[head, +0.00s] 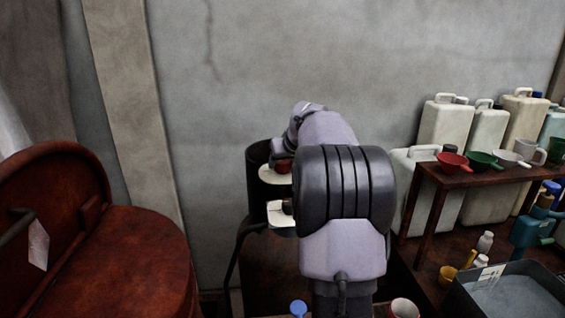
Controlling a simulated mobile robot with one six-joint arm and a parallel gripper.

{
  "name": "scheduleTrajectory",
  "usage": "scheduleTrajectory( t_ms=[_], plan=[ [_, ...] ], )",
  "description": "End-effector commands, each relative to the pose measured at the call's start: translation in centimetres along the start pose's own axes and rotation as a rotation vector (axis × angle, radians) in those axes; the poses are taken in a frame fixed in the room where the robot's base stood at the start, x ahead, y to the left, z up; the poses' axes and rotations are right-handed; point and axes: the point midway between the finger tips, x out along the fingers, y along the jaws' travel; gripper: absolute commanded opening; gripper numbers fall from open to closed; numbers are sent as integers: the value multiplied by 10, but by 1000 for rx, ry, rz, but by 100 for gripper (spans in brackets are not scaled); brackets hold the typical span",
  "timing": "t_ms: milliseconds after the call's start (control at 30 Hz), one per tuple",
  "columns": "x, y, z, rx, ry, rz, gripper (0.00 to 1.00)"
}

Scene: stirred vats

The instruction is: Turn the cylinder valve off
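My arm reaches away from me up the middle of the head view and bends to the left at its far end. My gripper (281,156) is at that far end, small and dark, mostly hidden by my own wrist; its fingers cannot be made out. Just below it is a small red knob-like part (283,166), perhaps the valve's handle, above a pale round plate (272,176). I cannot tell whether the gripper touches it. A dark upright body (256,187) stands behind. My arm hides what lies to the right of these parts.
A large rust-red vat (120,265) with a raised lid stands at left. A wooden table (447,181) with bowls and a mug is at right, before several pale jerrycans (445,122). A grey tub (462,296) is at lower right. The grey wall (300,60) closes the back.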

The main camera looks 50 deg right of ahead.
Motion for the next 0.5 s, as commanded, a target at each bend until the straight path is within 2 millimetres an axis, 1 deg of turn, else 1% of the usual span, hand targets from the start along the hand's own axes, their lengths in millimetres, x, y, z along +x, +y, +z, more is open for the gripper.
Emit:
scheduleTrajectory(
  t_ms=[33,100,333,500],
  plan=[
    [0,0,0,1,0,0,17],
    [0,0,0,1,0,-1,7],
    [-1,-1,-1,17,0,17,7],
    [-2,-1,-2,72,3,72,7]
  ],
)
